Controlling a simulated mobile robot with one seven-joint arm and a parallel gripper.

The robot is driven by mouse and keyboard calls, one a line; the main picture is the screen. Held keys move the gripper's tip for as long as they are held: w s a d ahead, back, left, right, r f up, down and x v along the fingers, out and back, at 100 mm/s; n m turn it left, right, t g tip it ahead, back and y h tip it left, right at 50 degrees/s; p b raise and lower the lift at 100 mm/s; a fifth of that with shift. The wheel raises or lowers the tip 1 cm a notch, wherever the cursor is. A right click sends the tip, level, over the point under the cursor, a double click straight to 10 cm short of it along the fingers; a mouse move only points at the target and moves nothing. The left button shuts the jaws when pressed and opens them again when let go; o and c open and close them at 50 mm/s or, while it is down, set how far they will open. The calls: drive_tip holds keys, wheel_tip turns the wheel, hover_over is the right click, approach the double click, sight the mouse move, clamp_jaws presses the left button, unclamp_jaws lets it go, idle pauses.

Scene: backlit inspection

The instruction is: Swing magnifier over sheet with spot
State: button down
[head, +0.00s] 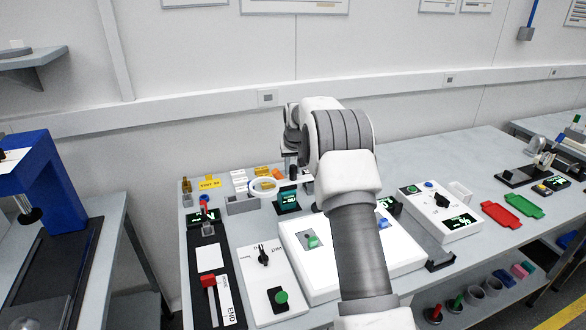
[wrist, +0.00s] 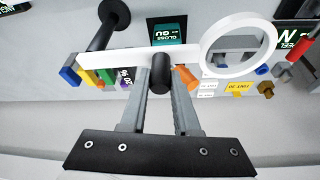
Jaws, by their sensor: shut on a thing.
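The magnifier is a white ring on a white bar; its ring (head: 251,188) shows in the head view behind the light panel, left of my arm. In the wrist view its ring (wrist: 235,73) is at the upper right, and its bar (wrist: 110,56) runs left to a black post (wrist: 103,32). I cannot make out a spot.
Left of the panel are a white switch box (head: 257,285) with a green knob and a dark slide track (head: 208,258). A display box (head: 289,199) and small coloured parts stand behind. A white control box (head: 437,220) and red and green trays (head: 507,220) are at right.

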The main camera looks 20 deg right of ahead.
drive_tip(key=shift+s+d+n+y+b, duration=0.15)
drive_tip(key=shift+s+n+y+b, duration=0.2)
drive_tip(key=shift+s+n, duration=0.3)
drive_tip(key=shift+s+d+n+y+b, duration=0.1)
drive_tip(key=shift+s+n+y+b, duration=0.2)
drive_tip(key=shift+s+n, duration=0.35)
drive_tip(key=s+d+n+g+y, duration=0.1)
drive_tip(key=s+d+n+y, duration=0.1)
drive_tip(key=s+n, duration=0.3)
drive_tip(key=shift+s+d+n+y, duration=0.4)
drive_tip(key=shift+d+n, duration=0.4)
drive_tip(key=shift+n, duration=0.6)
drive_tip(key=c, duration=0.7)
unclamp_jaws()
drive_tip(key=shift+o, duration=0.2)
